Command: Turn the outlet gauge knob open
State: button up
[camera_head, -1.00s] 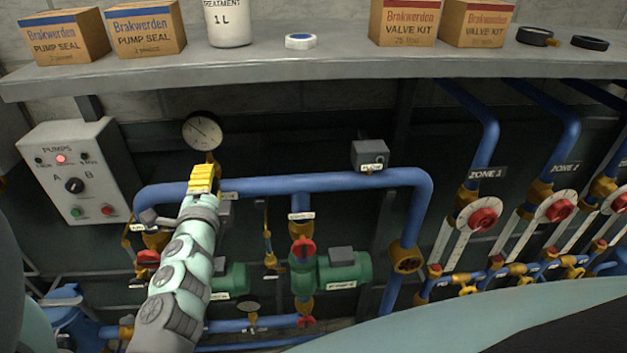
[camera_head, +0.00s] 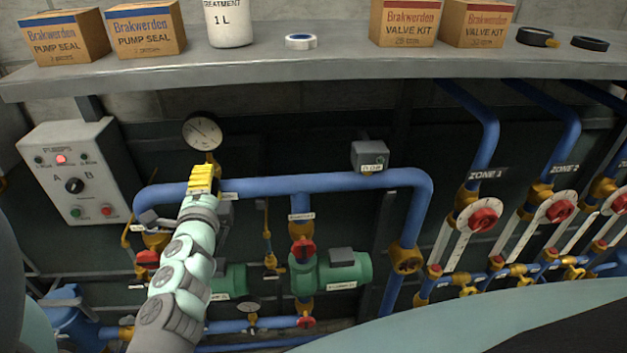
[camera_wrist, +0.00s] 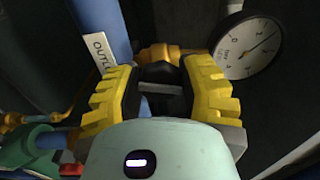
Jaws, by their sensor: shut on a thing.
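The outlet gauge (camera_head: 202,131) is a round white dial with a dark rim above the blue pipe at left; it also shows at the upper right in the wrist view (camera_wrist: 247,46). A white label reading "OUTL..." (camera_wrist: 102,52) is on the blue pipe beside it. My gripper (camera_head: 203,180) has yellow fingers and is at the pipe just below the gauge. In the wrist view my gripper (camera_wrist: 160,88) is shut on a small grey, bar-like knob (camera_wrist: 161,88) between its fingers. Brass fittings (camera_wrist: 160,54) lie behind it. The fingers partly hide the knob.
A grey shelf (camera_head: 300,72) with boxes and a white tub runs above. The pump control box (camera_head: 75,172) is at left. Blue pipes (camera_head: 330,183), green pumps (camera_head: 335,270) and red valve handles crowd the area below and to the right.

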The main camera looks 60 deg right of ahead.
jog(key=shift+w+a+f, duration=0.15)
jog(key=shift+w+f, duration=0.05)
jog(key=o, duration=1.2)
jog(key=shift+s+r, duration=0.1)
jog(key=shift+r, duration=0.05)
jog(key=shift+v, duration=5.95)
